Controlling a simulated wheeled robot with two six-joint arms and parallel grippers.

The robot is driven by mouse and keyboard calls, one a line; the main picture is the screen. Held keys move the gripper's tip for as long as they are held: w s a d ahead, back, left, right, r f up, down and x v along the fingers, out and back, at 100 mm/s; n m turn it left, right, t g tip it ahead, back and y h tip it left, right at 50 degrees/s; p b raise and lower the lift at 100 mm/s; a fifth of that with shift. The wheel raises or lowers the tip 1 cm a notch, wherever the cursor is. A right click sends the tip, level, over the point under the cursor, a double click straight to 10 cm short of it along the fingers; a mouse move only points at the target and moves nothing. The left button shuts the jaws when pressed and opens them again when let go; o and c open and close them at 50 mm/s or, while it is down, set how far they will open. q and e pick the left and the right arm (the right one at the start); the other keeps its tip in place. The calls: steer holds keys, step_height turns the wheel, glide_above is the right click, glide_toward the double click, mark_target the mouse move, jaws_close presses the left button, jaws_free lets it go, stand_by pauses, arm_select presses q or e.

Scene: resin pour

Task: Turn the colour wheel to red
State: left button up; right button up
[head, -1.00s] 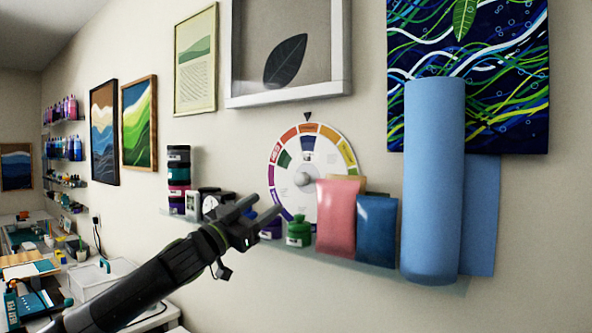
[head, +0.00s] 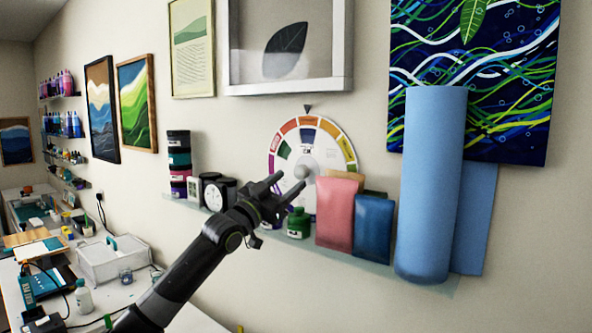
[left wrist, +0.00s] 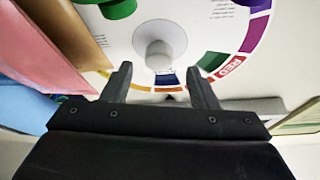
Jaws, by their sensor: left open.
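The colour wheel (head: 328,156) hangs flat on the wall, with a grey knob (head: 302,172) at its centre. A dark pointer (head: 308,108) sits above its top; an orange segment is under it. The red segment is at the upper left of the rim. My left gripper (head: 290,183) is open in front of the wheel, its fingertips close to the knob. In the left wrist view the wheel (left wrist: 210,22) appears upside down, the knob (left wrist: 158,54) lies between the open fingertips (left wrist: 160,72), and the RED label (left wrist: 230,66) is to the right. Contact is not visible.
A blue roll (head: 430,190) stands at right. A framed leaf (head: 287,45) hangs above.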

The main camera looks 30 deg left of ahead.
mark_target(298, 174)
arm_select(q)
steer(key=shift+p+x, duration=0.5)
steer(key=shift+x, duration=1.45)
jaws_close()
